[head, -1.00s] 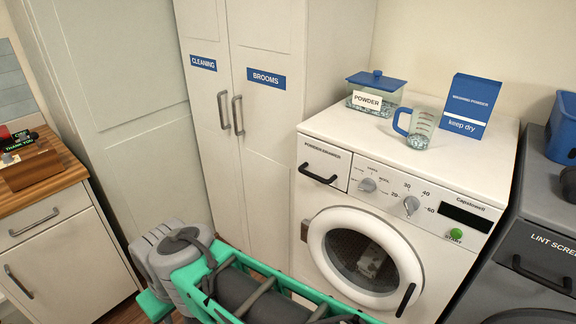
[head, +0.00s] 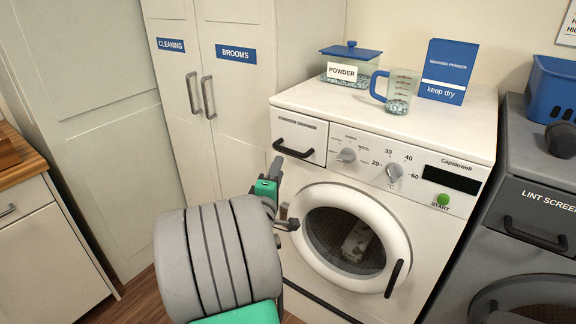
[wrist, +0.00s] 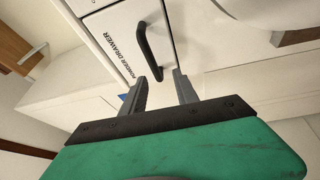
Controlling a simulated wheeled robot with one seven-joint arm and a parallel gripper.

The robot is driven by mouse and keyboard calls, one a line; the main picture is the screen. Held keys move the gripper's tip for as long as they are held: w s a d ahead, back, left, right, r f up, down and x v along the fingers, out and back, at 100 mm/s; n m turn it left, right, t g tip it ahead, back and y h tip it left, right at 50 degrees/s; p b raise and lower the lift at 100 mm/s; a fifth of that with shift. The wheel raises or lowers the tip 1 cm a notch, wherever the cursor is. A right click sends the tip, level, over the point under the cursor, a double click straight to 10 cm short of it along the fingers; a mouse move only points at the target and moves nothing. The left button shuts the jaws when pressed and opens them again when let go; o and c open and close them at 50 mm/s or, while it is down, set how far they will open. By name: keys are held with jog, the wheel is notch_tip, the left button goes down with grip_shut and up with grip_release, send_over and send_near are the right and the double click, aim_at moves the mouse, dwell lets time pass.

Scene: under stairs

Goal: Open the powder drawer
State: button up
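The powder drawer (head: 299,138) is at the upper left of the white washing machine's front, with a black bar handle (head: 293,150). It looks shut, with its face level with the panel. In the wrist view the drawer (wrist: 120,33) and its handle (wrist: 150,52) are just beyond the fingertips. My gripper (head: 285,196) is in front of the machine, below and a little left of the handle. In the wrist view my gripper (wrist: 164,82) has its two grey fingers apart with nothing between them, and the handle appears clear of them.
The white washing machine (head: 470,217) has a round door (head: 395,215) right of my gripper. A powder box (head: 447,65), measuring jug (head: 399,90) and lidded powder tub (head: 345,85) stand on top. A grey dryer (head: 530,265) is at right; tall cupboards (head: 235,100) are behind.

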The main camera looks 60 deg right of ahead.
aim_at(288, 149)
jog(key=shift+n+t+h, duration=0.3)
jog(key=shift+n+h, duration=0.1)
jog(key=shift+n, duration=0.4)
jog(key=p+x, duration=0.1)
jog(key=x, duration=0.1)
jog(key=s+p+x, duration=0.1)
jog(key=x, duration=0.2)
jog(key=p+x, duration=0.1)
jog(key=x, duration=0.1)
jog(key=shift+s+d+r, duration=0.2)
jog(key=shift+d+r, duration=0.25)
jog(key=shift+d, duration=0.05)
jog(key=shift+w+d+f, duration=0.1)
jog(key=shift+d, duration=0.1)
jog(key=shift+c, duration=0.4)
grip_shut()
